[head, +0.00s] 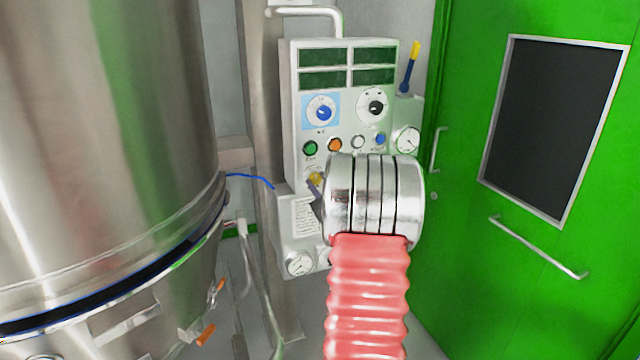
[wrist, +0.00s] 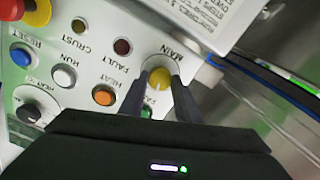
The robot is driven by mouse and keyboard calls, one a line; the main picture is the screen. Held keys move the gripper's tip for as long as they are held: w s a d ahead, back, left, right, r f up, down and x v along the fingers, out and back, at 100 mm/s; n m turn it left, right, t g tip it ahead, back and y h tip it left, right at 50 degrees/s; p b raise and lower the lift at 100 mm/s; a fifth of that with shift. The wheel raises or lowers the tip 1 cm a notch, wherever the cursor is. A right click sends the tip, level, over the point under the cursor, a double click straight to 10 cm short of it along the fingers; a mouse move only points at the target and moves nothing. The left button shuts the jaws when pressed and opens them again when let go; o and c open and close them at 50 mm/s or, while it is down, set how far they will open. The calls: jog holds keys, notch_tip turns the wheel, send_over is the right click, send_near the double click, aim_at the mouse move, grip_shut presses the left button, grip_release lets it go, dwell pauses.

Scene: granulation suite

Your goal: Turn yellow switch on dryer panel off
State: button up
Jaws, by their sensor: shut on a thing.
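The yellow switch (wrist: 160,76) is a small round-topped knob under the MAIN label on the white dryer panel (wrist: 205,25). My gripper (wrist: 163,88) has its two dark fingers on either side of the switch and is shut on it. In the head view, a small yellow part, likely the switch (head: 316,178), shows low on the panel (head: 295,165), just left of my silver wrist. My wrist hides most of the gripper and the panel's lower right there. The switch's exact tilt cannot be told.
Near the switch in the wrist view are an orange button (wrist: 104,95), a white button (wrist: 64,76) and a blue button (wrist: 21,55). A lever with a yellow top (head: 415,50) stands right of the panel. A steel vessel (head: 110,130) is left, a green door (head: 460,210) right.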

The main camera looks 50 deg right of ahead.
jog(key=shift+s+d+f+n, duration=0.1)
jog(key=shift+f+n, duration=0.05)
jog(key=shift+n, duration=0.65)
jog(key=shift+s+f+n, duration=0.1)
jog(key=shift+f+n, duration=0.05)
jog(key=shift+n, duration=0.65)
jog(key=o, duration=1)
jog(key=shift+w+r, duration=0.1)
jog(key=shift+r, duration=0.1)
jog(key=shift+o, duration=0.2)
jog(key=v, duration=1.4)
